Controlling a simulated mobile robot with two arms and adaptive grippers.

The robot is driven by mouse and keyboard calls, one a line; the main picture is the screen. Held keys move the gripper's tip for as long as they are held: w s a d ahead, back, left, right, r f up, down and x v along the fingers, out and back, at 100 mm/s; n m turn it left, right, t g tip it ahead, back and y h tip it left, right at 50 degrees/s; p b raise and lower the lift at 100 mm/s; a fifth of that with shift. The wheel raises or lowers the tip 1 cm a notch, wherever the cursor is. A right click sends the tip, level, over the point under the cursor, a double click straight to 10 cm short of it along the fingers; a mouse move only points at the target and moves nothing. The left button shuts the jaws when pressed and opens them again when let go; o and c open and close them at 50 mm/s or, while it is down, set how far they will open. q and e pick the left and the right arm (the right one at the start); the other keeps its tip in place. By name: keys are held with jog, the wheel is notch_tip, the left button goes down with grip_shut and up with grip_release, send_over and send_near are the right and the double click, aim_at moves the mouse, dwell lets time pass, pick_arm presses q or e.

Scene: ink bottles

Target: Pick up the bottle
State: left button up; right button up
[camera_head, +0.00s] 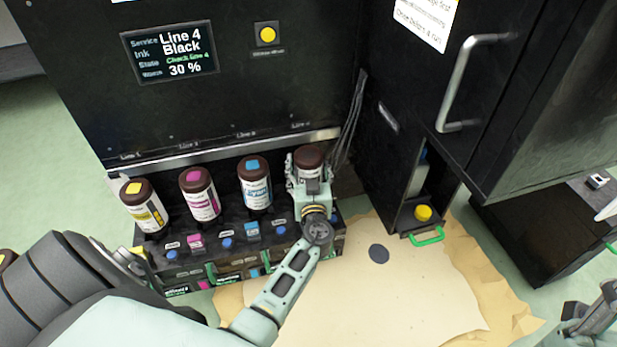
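A dark brown-capped bottle (309,158) stands at the right end of the row, under the fourth line label. My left gripper (309,180) reaches it from the front, with its fingers along both sides of the bottle. The gripper hides most of the bottle's body and label, and I cannot tell whether the fingers press on it. The bottle appears to be still at its place in the rack (175,255). My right gripper (590,302) is at the lower right edge, partly cut off, empty, with its fingers apart.
Yellow (144,208), magenta (200,195) and cyan (255,185) bottles stand left of it. A screen (170,52) reads Line 4 Black, 30 %. A low open compartment (423,190) holds a yellow-capped container. Pale sheeting (370,300) with a dark spot covers the floor in front.

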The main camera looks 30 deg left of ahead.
pick_arm(q)
jog(key=c, duration=1.1)
jog(key=shift+c, duration=0.3)
jog(key=shift+r, duration=0.15)
